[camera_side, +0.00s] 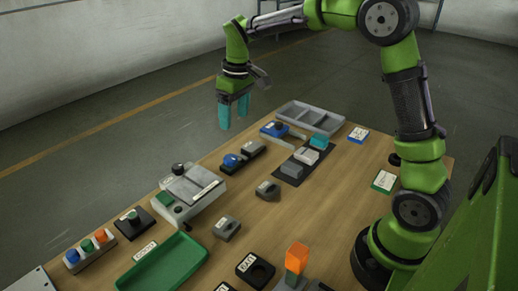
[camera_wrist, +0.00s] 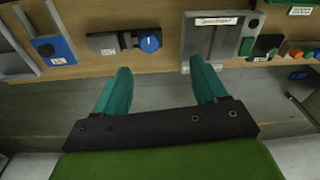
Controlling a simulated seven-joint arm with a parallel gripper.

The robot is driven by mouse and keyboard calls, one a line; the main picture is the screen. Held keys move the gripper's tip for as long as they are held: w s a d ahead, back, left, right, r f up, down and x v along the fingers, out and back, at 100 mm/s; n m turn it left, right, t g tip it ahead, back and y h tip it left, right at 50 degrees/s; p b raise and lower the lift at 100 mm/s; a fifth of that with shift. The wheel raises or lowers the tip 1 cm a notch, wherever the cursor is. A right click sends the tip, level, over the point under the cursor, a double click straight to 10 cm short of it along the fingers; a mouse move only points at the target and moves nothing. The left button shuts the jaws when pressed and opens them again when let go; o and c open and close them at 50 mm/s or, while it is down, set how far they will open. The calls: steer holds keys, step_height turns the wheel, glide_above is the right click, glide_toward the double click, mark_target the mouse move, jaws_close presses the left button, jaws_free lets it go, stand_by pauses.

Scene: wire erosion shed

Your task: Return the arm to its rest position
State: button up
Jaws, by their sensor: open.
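My green arm stands at the right of the side view, and my gripper (camera_side: 234,115) hangs in the air over the far edge of the wooden table (camera_side: 335,165). Its two teal fingers point down and are apart, with nothing between them. In the wrist view my gripper (camera_wrist: 160,80) shows both teal fingers spread, with table edge and grey floor behind them. No held object shows in either view.
Air around my gripper is clear.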

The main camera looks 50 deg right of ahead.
steer(key=s+a+r+m+t, duration=0.2)
steer(key=s+t, duration=0.1)
steer(key=s, duration=0.8)
steer(key=s+a+r+m+t+y, duration=0.1)
steer(key=s+a+r+m+t, duration=0.1)
steer(key=s, duration=0.9)
steer(key=shift+s+a+r+m+t+y, duration=0.2)
steer(key=shift+a+r+m+t+y, duration=0.15)
steer(key=shift+a+m+t, duration=0.35)
steer(key=shift+d, duration=0.15)
